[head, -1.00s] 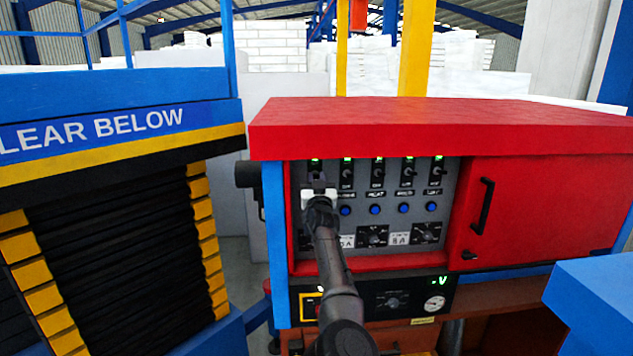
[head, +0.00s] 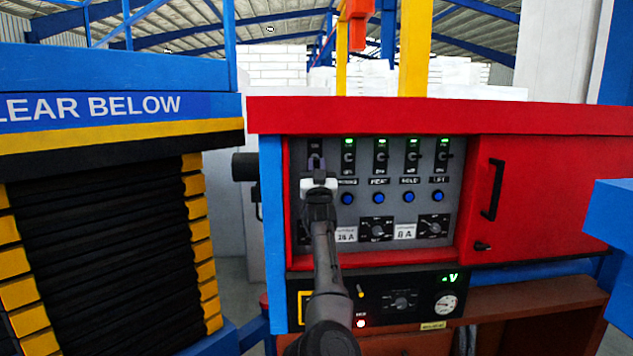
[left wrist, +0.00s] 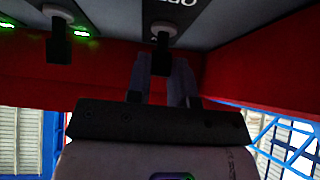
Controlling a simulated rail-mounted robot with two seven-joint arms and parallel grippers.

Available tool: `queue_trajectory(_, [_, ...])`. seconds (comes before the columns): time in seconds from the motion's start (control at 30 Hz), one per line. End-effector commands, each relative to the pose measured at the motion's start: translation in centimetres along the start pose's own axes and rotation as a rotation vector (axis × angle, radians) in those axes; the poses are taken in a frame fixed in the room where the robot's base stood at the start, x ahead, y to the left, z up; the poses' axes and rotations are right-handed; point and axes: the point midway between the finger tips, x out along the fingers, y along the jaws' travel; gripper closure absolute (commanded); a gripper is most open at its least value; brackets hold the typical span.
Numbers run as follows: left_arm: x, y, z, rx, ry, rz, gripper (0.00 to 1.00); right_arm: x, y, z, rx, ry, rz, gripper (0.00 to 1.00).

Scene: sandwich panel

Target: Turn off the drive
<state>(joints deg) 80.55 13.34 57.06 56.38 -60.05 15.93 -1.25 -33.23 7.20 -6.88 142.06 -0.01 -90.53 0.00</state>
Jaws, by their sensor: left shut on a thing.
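The leftmost toggle switch (head: 316,150) is in the top row of the grey control panel (head: 292,180). My left gripper (head: 317,168) is at this switch, shut on its lever. In the left wrist view the black lever (left wrist: 160,58) sits between the two fingers (left wrist: 161,80). The lamp above this switch is dark. The other switches in the row (head: 380,156) have lit green lamps. My gripper hides the label under the leftmost switch, so I cannot read its name. My right gripper is not in view.
Blue buttons (head: 378,198) and rotary knobs (head: 376,229) sit below the switches. A red door (head: 540,200) is to the right. Black bellows (head: 100,250) stand at the left.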

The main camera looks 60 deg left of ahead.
Motion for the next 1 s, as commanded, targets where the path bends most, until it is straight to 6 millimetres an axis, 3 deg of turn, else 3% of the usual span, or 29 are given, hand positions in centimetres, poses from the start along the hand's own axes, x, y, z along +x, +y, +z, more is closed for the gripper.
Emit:
queue_trajectory(0.1, [-0.35,0.05,0.77,0.001,0.073,0.002,1.00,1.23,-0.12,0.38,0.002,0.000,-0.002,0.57])
queue_trajectory(0.63, [-0.37,0.09,0.83,0.001,0.153,-0.001,1.00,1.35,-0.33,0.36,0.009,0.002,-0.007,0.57])
queue_trajectory(0.67, [-0.37,0.09,0.83,0.001,0.153,-0.001,0.76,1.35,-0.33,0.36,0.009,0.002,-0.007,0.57])
queue_trajectory(0.9, [-0.36,0.04,0.81,0.001,0.153,-0.002,0.53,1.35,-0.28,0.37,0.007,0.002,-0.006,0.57])
queue_trajectory(1.0, [-0.35,0.02,0.80,0.001,0.153,-0.003,0.53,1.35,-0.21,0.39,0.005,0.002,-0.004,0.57])
